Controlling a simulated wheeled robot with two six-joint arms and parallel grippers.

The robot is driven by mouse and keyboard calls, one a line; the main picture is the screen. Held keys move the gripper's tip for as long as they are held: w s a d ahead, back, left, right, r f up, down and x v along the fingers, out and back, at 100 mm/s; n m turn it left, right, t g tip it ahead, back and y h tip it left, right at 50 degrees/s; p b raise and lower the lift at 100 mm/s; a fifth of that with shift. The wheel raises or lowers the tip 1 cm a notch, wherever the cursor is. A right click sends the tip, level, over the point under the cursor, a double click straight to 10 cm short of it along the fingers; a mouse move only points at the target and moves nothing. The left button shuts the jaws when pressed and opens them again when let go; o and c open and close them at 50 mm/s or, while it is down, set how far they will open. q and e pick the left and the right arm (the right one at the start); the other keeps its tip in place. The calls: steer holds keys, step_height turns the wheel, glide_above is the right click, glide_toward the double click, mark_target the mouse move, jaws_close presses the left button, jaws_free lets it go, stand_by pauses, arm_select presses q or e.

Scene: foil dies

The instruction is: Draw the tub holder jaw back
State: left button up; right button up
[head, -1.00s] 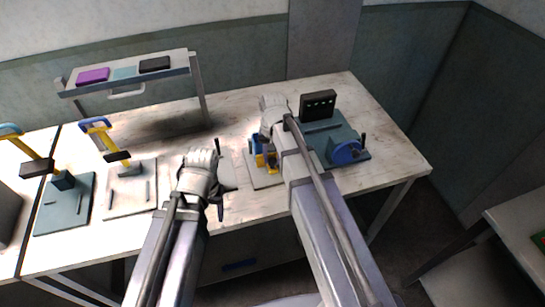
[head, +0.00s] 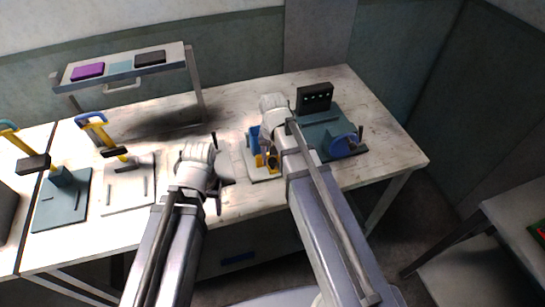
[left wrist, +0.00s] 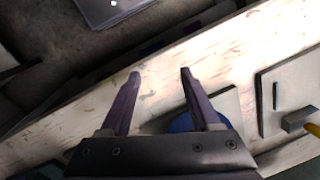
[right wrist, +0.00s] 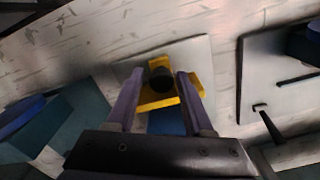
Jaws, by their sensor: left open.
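The tub holder appears to be the small fixture with a pale base plate (head: 258,176), a blue block (head: 254,139) and a yellow part (head: 260,160). In the right wrist view a round black knob (right wrist: 160,79) sits at the yellow part (right wrist: 158,103). My right gripper (right wrist: 158,82) is open, its fingers on either side of the knob; I cannot tell whether they touch it. In the head view my right arm partly hides the fixture. My left gripper (head: 220,172) is open and empty to its left, also seen in the left wrist view (left wrist: 160,76).
A teal plate (head: 325,125) with a black block (head: 315,97) and a blue wheel (head: 345,146) stands at right. Two lever fixtures, on a pale plate (head: 122,197) and a dark teal plate (head: 48,210), stand at left. A raised shelf (head: 118,84) stands behind them.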

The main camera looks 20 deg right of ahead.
mark_target(273, 161)
steer(key=shift+w+r, duration=0.1)
step_height(273, 161, up, 8)
steer(key=p, duration=0.8)
arm_select(q)
step_height(273, 161, up, 8)
steer(key=shift+f, duration=0.15)
arm_select(e)
steer(key=shift+f, duration=0.2)
arm_select(q)
step_height(273, 161, down, 4)
steer(key=b, duration=0.4)
steer(key=shift+f, duration=0.15)
arm_select(e)
steer(key=s+a+f+n+h, duration=0.1)
steer(key=s+a+f+n, duration=0.3)
steer(key=s+a+n, duration=0.4)
steer(key=s+a, duration=0.2)
steer(key=s, duration=0.2)
steer(key=shift+a, duration=0.3)
steer(key=shift+s+f, duration=0.1)
